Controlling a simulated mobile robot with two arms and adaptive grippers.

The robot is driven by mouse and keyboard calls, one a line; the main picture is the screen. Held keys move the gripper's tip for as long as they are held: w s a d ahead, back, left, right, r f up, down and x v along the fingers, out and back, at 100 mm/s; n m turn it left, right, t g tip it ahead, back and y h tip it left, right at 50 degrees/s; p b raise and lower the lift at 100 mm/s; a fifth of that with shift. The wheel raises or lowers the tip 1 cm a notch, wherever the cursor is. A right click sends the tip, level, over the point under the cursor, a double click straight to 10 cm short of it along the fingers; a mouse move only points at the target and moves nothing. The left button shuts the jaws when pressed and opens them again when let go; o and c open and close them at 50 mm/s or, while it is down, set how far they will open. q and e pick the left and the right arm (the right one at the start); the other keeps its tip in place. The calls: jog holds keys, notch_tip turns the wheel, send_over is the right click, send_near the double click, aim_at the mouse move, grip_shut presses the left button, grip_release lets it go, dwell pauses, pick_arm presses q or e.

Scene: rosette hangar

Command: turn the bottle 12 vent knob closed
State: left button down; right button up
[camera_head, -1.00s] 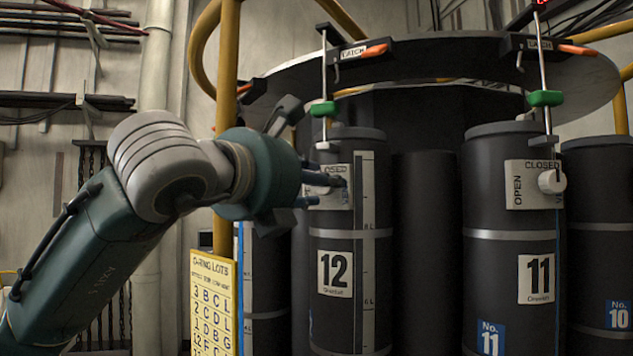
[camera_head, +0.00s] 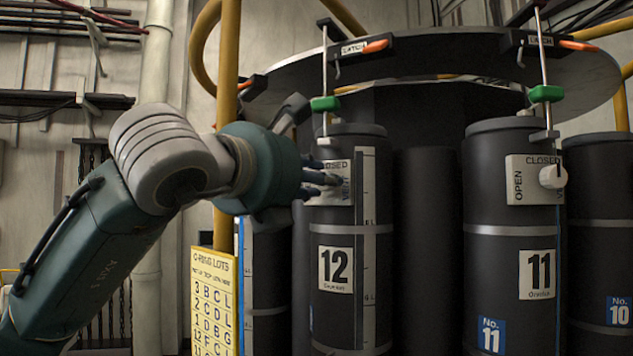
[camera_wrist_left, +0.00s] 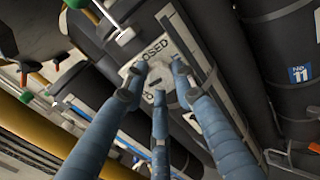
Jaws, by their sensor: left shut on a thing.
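Bottle 12 (camera_head: 336,240) is a dark upright cylinder with a white number 12 label. High on its front is a white vent plate (camera_head: 343,168), with part of the word CLOSED and the word VENT showing. My left gripper (camera_head: 333,181) reaches in from the left at this plate, its fingers drawn together. In the left wrist view, three blue-grey fingers (camera_wrist_left: 160,80) close around the pale vent knob (camera_wrist_left: 160,72) in front of the plate (camera_wrist_left: 143,62). The fingers hide most of the knob, so its pointing direction cannot be told. My right gripper is not in view.
Bottle 11 (camera_head: 508,260) stands to the right with its own vent knob (camera_head: 553,176). Above are a round dark top plate (camera_head: 440,55) and green-handled latch rods (camera_head: 325,104). A yellow post (camera_head: 228,100) and a yellow O-ring lots sign (camera_head: 212,300) stand close to my left arm.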

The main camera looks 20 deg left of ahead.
pick_arm(q)
jog(key=m+b, duration=0.1)
jog(key=m, duration=1.5)
jog(key=shift+d+m, duration=0.15)
jog(key=shift+m, duration=0.15)
jog(key=shift+f, duration=0.1)
dwell(0.3)
jog(key=c, duration=1.4)
grip_release()
jog(key=s+a, duration=0.2)
jog(key=s, duration=1)
